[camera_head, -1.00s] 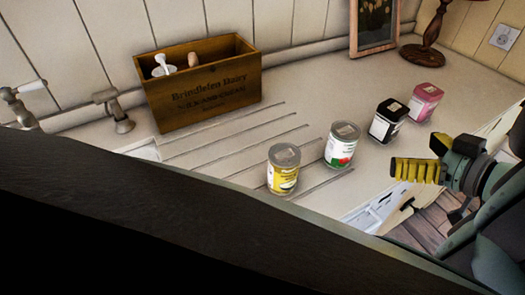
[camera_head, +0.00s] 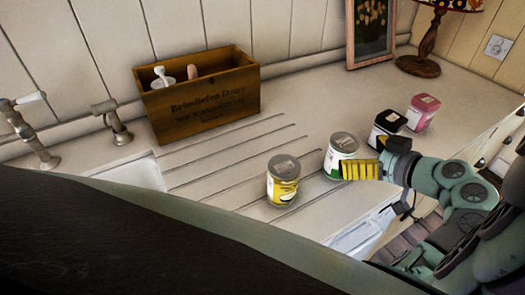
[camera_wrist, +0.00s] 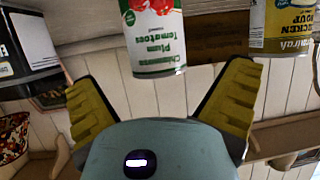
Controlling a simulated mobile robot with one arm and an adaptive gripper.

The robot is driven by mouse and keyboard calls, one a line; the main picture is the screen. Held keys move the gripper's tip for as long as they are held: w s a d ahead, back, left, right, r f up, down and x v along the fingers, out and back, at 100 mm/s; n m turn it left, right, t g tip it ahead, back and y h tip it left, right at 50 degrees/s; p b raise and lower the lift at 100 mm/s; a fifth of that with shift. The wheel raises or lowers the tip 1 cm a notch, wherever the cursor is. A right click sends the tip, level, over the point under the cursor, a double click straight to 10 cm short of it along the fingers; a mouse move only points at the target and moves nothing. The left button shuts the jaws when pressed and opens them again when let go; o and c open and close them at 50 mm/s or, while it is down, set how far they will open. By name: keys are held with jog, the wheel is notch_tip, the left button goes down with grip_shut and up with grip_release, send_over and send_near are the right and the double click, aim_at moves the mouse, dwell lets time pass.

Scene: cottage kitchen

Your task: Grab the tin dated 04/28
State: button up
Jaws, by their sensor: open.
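Several tins stand in a row on the counter: a yellow tin (camera_head: 283,183), a white-and-green plum tomatoes tin (camera_head: 340,150), a black tin (camera_head: 385,128) and a pink tin (camera_head: 422,113). Pale labels lie on the lids, but no date is legible. My gripper (camera_head: 358,170) is open beside the tomatoes tin, on its front right. In the wrist view, which is upside down, the tomatoes tin (camera_wrist: 155,35) is centred ahead of my open fingers (camera_wrist: 160,80). The yellow soup tin (camera_wrist: 283,28) is right and the black tin (camera_wrist: 28,45) left.
A wooden dairy crate (camera_head: 205,105) stands at the back with bottles in it. A tap (camera_head: 115,125) and sink are at left. A picture frame (camera_head: 371,35) and a lamp (camera_head: 425,60) stand at back right. The grooved counter between crate and tins is clear.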

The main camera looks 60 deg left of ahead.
aim_at(343, 148)
jog(key=shift+a+p, duration=0.45)
jog(key=shift+a, duration=0.2)
jog(key=p+x, duration=0.1)
jog(key=x, duration=0.2)
jog(key=shift+d, duration=0.1)
jog(key=shift+a+f+p, duration=0.35)
jog(key=shift+a+f, duration=0.05)
jog(key=shift+a, duration=0.1)
jog(key=shift+w, duration=0.1)
jog(key=c, duration=1.3)
